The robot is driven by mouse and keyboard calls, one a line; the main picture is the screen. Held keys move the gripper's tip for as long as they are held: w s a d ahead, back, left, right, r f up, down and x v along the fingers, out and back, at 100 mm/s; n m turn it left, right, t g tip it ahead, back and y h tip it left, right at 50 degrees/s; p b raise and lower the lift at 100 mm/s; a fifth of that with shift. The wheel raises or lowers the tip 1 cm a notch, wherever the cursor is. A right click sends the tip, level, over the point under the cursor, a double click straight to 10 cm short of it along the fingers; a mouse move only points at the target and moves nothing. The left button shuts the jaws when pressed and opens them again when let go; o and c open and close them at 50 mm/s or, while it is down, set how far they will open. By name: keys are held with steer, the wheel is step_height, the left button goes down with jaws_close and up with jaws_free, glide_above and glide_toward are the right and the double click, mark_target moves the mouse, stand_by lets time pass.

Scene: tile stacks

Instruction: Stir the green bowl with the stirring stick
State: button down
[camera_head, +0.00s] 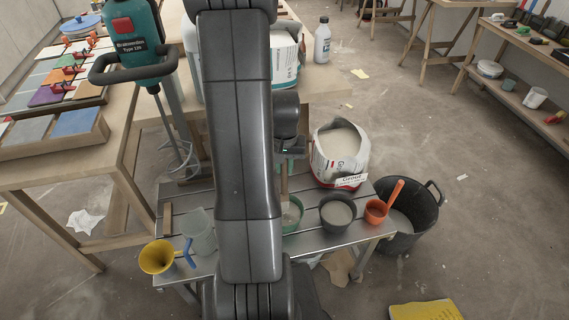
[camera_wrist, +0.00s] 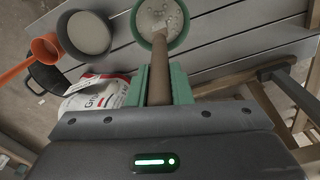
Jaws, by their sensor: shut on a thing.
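The green bowl (camera_head: 292,214) stands on the slatted bench, partly hidden behind my arm in the head view. In the wrist view the green bowl (camera_wrist: 136,22) holds a pale, bubbly mix and is cut off by the top edge. My gripper (camera_wrist: 160,88) is shut on the brown stirring stick (camera_wrist: 160,70), its green fingertips on both sides. In the head view my gripper (camera_head: 290,152) is above the bowl, mostly hidden by my arm.
A dark grey bowl (camera_head: 336,213) and an orange pot with a handle (camera_head: 376,212) stand right of the green bowl. A grout bag (camera_head: 340,155) is behind them, a black bucket (camera_head: 410,215) to the right. A clear jug (camera_head: 199,232) and yellow funnel (camera_head: 157,257) are left.

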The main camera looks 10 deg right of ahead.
mark_target(284, 181)
steer(key=shift+f+b, duration=2.55)
steer(key=shift+f, duration=0.9)
